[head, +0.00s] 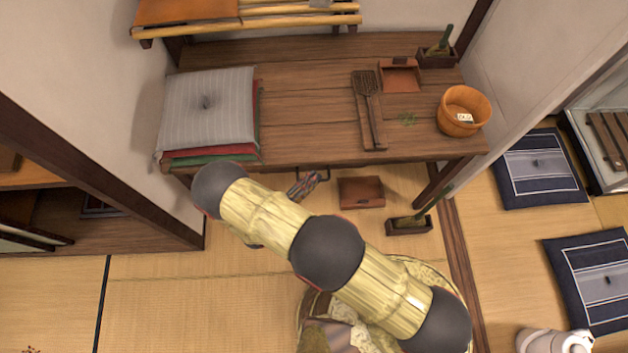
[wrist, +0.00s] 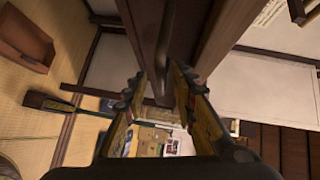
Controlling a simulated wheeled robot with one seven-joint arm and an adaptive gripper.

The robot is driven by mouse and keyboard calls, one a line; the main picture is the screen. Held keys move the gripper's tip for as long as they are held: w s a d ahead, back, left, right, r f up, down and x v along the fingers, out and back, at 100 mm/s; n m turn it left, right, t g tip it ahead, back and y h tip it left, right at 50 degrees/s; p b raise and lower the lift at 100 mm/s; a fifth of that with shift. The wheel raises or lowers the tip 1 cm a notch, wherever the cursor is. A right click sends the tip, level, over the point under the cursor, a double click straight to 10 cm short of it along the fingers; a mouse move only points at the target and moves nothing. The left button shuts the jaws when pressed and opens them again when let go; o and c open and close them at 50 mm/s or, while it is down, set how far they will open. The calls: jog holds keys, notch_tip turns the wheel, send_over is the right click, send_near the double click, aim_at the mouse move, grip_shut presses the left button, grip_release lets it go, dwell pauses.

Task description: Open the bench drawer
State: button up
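The wooden bench (head: 300,115) stands against the back wall. A dark bar handle (head: 318,171) sticks out below its front edge. My gripper (head: 303,185) is at this handle, under the front edge, with my arm reaching in from the lower right. In the wrist view the handle (wrist: 165,45) runs down between the two spread fingers of my gripper (wrist: 158,85). The brown wooden drawer front (wrist: 218,35) is just right of the handle. The fingers look open, with gaps beside the bar. The drawer front is mostly hidden in the head view.
Cushions (head: 207,108), a wooden tub (head: 464,110) and a slatted tool (head: 367,105) lie on the bench. A dustpan (head: 361,192) and a brush in a holder (head: 408,226) are on the tatami below. Tatami in front at left is clear.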

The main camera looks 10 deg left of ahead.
jog(key=shift+w+d+f, duration=0.1)
jog(key=shift+w+d, duration=0.2)
jog(key=shift+w, duration=0.2)
grip_shut()
dwell(0.7)
